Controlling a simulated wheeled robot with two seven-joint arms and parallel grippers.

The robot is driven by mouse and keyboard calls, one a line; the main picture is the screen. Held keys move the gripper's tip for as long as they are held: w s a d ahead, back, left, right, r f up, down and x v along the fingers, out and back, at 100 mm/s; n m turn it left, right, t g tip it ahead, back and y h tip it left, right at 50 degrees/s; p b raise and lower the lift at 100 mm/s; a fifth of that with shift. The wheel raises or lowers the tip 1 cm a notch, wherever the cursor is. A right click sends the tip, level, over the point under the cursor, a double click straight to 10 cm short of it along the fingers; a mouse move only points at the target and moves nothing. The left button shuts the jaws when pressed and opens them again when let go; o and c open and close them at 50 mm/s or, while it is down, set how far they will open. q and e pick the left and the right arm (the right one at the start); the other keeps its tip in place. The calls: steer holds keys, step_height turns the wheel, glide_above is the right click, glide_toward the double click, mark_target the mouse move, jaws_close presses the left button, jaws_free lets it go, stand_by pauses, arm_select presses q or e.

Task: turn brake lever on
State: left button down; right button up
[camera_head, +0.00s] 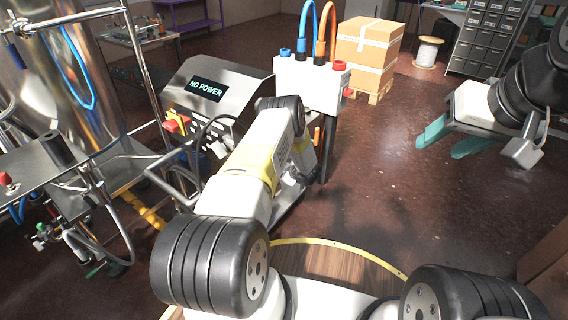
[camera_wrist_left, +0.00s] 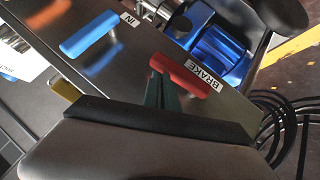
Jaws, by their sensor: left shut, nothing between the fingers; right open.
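The red brake lever (camera_wrist_left: 180,75) shows in the left wrist view, with a BRAKE label (camera_wrist_left: 205,77) beside it on a grey metal panel (camera_wrist_left: 135,70). My left gripper (camera_wrist_left: 162,92) is shut and empty, its teal fingers right by the lever's underside in the picture. I cannot tell whether they touch it. In the head view my left arm reaches toward the machine with the NO POWER display (camera_head: 205,89) and hides the lever and the left gripper. My right gripper (camera_head: 451,140) is open and empty over the floor at the right, far from the lever.
A blue handle (camera_wrist_left: 88,33) labelled IN sits on the same panel. A red and yellow switch (camera_head: 177,122) is on the machine's front. A white box (camera_head: 311,82) with blue and orange hoses stands behind. A steel tank (camera_head: 75,75) stands left.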

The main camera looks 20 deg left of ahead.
arm_select(q)
steer(key=shift+w+d+f, duration=0.15)
steer(key=shift+w+f, duration=0.2)
steer(key=shift+f, duration=0.05)
steer(key=shift+d+f, duration=0.15)
steer(key=shift+f, duration=0.05)
stand_by(0.3)
